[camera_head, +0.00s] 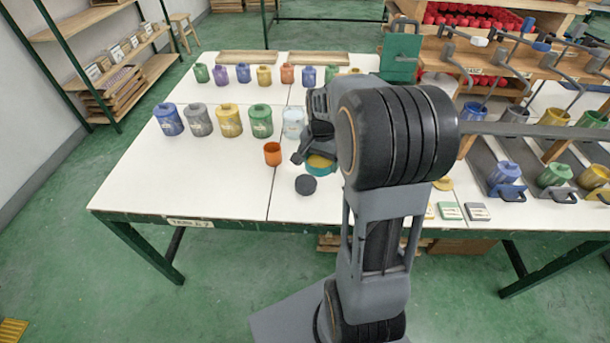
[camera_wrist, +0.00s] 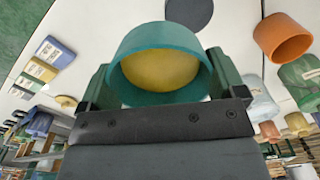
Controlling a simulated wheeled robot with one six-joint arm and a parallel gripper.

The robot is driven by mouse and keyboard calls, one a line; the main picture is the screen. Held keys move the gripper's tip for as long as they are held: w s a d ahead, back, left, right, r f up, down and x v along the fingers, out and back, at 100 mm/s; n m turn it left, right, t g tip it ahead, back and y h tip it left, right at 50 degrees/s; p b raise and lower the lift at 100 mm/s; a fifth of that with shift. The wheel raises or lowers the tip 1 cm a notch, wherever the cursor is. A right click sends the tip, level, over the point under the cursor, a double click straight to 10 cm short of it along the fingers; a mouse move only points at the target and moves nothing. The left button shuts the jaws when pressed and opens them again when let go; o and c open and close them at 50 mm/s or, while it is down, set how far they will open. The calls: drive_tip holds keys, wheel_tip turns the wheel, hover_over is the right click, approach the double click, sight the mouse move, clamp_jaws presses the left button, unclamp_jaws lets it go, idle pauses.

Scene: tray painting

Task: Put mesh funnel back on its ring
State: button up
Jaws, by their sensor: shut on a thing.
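My gripper (camera_wrist: 160,80) is shut on a teal round piece (camera_wrist: 150,48) with a yellow inside, its open end toward the wrist camera. The teal piece (camera_head: 322,165) also shows in the head view, low over the white table, partly hidden by my arm. I cannot tell whether it is the mesh funnel or a cup holding yellow paint. Whether it touches the table is unclear. No ring can be made out for certain; my arm hides part of the table and rack.
A dark disc (camera_head: 305,185) and an orange cup (camera_head: 272,153) stand close left of my gripper. A pale jar (camera_head: 293,122) ends a row of coloured jars behind. A rack with grey bent arms (camera_head: 456,58) stands right. The table's front left (camera_head: 190,185) is clear.

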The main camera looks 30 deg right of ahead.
hover_over(306, 176)
drive_tip(key=s+a, duration=0.1)
drive_tip(key=s, duration=0.1)
drive_tip(key=f, duration=0.5)
drive_tip(key=shift+s, duration=0.2)
drive_tip(key=shift+w+a+f, duration=0.1)
drive_tip(key=shift+w+f, duration=0.05)
drive_tip(key=shift+f, duration=1.6)
drive_tip(key=shift+c, duration=0.3)
drive_tip(key=shift+f+b, duration=0.35)
drive_tip(key=shift+b, duration=0.05)
drive_tip(key=o, duration=0.8)
wheel_tip(306, 176, up, 13)
drive_tip(key=p, duration=0.1)
drive_tip(key=s+a+n+t, duration=0.1)
drive_tip(key=s+a+n, duration=0.2)
drive_tip(key=s, duration=0.2)
drive_tip(key=s+a+r+n+t, duration=0.1)
drive_tip(key=s+a+n, duration=0.2)
drive_tip(key=s+n, duration=0.1)
drive_tip(key=s+a+n+t, duration=0.1)
drive_tip(key=s+a+n, duration=0.2)
drive_tip(key=s, duration=0.4)
drive_tip(key=shift+a+r, duration=0.4)
drive_tip(key=shift+a, duration=0.05)
